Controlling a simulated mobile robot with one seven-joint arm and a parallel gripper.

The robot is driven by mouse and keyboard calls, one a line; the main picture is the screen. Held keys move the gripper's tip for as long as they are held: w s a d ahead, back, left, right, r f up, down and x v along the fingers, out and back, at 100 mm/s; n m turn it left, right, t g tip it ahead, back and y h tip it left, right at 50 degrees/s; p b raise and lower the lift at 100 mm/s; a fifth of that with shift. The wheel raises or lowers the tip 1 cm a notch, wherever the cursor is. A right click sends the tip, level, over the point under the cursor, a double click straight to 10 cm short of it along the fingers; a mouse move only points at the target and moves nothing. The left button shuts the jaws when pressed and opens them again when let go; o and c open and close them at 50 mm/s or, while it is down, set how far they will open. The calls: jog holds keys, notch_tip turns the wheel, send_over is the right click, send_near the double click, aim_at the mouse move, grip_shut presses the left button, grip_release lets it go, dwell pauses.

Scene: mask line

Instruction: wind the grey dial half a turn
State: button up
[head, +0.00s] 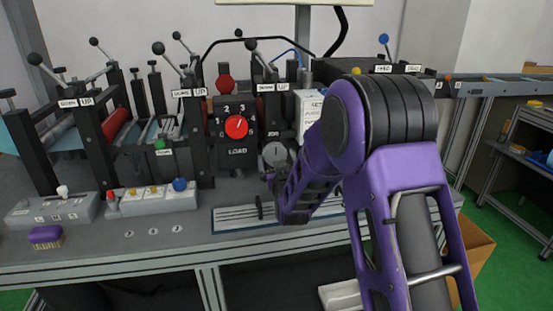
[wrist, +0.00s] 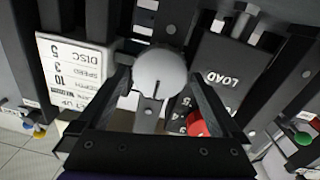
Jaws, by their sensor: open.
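The grey dial (head: 277,153) is a round knob on the front of the machine, right of the LOAD panel, partly hidden by my arm in the head view. In the wrist view the dial (wrist: 159,70) shows as a pale grey disc with a dark line near its lower edge. My gripper (head: 268,177) is just in front of it. In the wrist view my gripper (wrist: 160,84) is open, with one dark finger on each side of the dial. I see no clear contact, and the depth between fingertips and dial is hard to tell.
A red dial (head: 236,126) on the numbered LOAD panel is close on the left. A white settings card (head: 312,112) is close on the right. Upright black posts and ball-ended levers crowd the bench. A button box (head: 147,198) and purple brush (head: 45,236) are at the left.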

jog(key=c, duration=1.2)
jog(key=shift+o, duration=0.2)
jog(key=shift+m, duration=0.3)
jog(key=m, duration=0.4)
jog(key=shift+d, duration=0.1)
jog(key=m, duration=0.5)
jog(key=shift+m+g, duration=0.3)
jog(key=m, duration=0.4)
jog(key=shift+d+y, duration=0.1)
jog(key=shift+y, duration=0.2)
jog(key=shift+m, duration=2.4)
